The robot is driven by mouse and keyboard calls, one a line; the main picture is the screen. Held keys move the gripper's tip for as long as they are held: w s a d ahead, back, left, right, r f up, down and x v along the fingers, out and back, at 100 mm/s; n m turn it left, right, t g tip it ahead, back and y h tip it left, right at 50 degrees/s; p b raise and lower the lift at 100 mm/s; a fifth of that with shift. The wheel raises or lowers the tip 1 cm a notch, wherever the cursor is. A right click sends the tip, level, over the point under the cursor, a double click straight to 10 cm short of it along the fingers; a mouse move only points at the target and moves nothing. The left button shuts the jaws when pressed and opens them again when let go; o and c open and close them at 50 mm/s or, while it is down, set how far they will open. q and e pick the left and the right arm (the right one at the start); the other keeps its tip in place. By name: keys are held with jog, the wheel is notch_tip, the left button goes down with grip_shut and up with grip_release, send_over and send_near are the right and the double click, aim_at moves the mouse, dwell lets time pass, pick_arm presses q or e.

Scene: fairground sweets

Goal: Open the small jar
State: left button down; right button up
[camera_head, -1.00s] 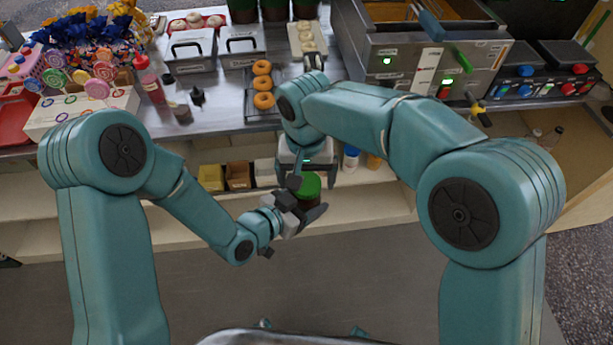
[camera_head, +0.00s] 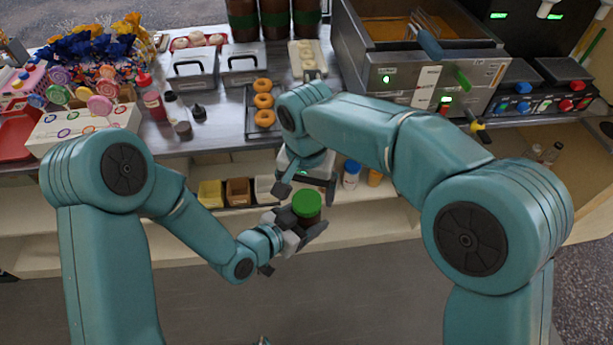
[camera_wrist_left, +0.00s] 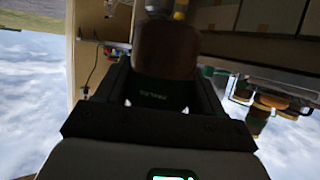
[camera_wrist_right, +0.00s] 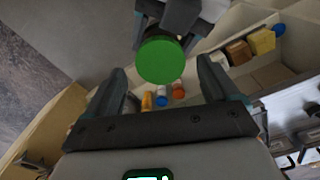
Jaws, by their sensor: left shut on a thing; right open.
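The small jar (camera_head: 309,222) has a dark brown body and a green lid (camera_head: 306,204), which is on it. My left gripper (camera_head: 312,229) is shut on the jar's body and holds it in the air in front of the counter. In the left wrist view the brown jar (camera_wrist_left: 166,52) sits between the fingers. My right gripper (camera_head: 308,188) is open and empty, just behind and above the lid. In the right wrist view the round lid (camera_wrist_right: 160,60) faces the camera, between and beyond the spread fingers, apart from both.
The counter (camera_head: 222,135) behind holds a tray of doughnuts (camera_head: 264,101), lidded grey containers (camera_head: 193,70), bottles and a fryer (camera_head: 425,75). Below it, a shelf (camera_head: 170,240) carries small boxes (camera_head: 238,191) and a white bottle (camera_head: 351,175). Free air surrounds the jar in front.

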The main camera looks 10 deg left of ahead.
jog(key=shift+f, duration=1.2)
jog(key=c, duration=1.2)
jog(key=shift+o, duration=0.2)
jog(key=shift+n, duration=1.1)
jog(key=shift+r, duration=0.25)
jog(key=shift+r, duration=0.9)
jog(key=shift+r, duration=2)
